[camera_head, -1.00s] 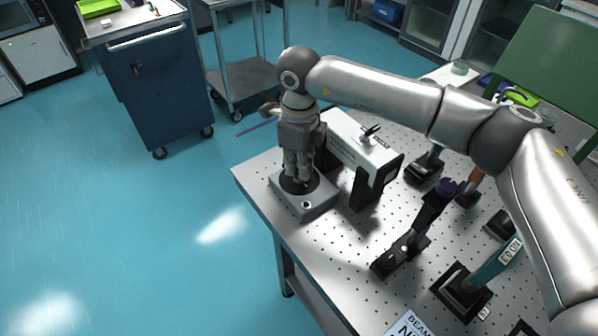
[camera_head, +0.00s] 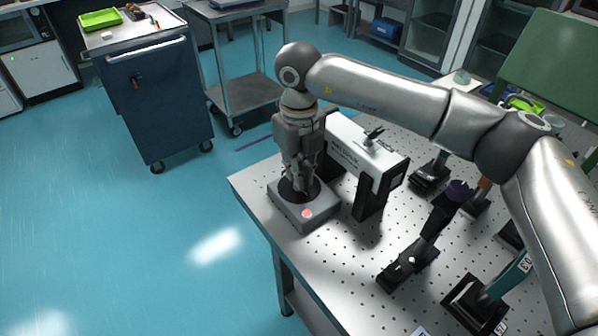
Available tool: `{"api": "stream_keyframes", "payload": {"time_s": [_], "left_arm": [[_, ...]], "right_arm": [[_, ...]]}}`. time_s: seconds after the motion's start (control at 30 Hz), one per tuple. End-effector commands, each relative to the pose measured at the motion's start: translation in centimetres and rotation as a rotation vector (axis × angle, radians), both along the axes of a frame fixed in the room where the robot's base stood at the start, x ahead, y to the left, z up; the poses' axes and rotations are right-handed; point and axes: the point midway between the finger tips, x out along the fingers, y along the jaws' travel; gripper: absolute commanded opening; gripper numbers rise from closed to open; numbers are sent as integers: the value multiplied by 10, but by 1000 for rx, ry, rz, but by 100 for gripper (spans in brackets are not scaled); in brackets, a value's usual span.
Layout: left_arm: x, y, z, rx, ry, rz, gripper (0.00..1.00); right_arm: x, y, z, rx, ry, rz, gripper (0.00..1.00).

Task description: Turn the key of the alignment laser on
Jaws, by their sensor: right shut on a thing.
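The grey control box (camera_head: 323,214) sits near the left corner of the perforated optical table. A round lamp (camera_head: 307,213) on its top glows red. My right gripper (camera_head: 300,190) points straight down onto the dark round part of the box top. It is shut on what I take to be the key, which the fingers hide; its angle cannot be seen. The alignment laser (camera_head: 349,153), a white housing on black supports, stands just right of the gripper. My left gripper is not in view.
A blue tool cabinet (camera_head: 160,105) and a grey cart (camera_head: 247,88) stand behind on open blue floor.

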Motion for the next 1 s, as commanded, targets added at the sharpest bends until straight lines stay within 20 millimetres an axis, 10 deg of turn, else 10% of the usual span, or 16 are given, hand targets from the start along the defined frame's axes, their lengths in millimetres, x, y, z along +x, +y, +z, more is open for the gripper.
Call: {"api": "stream_keyframes", "payload": {"time_s": [0.37,0.53,1.0], "left_arm": [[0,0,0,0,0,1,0],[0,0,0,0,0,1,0],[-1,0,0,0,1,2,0]], "right_arm": [[0,-1,0,-1,1,-9,0],[0,0,0,-1,1,-7,28],[1,0,14,1,-2,-5,29]]}}
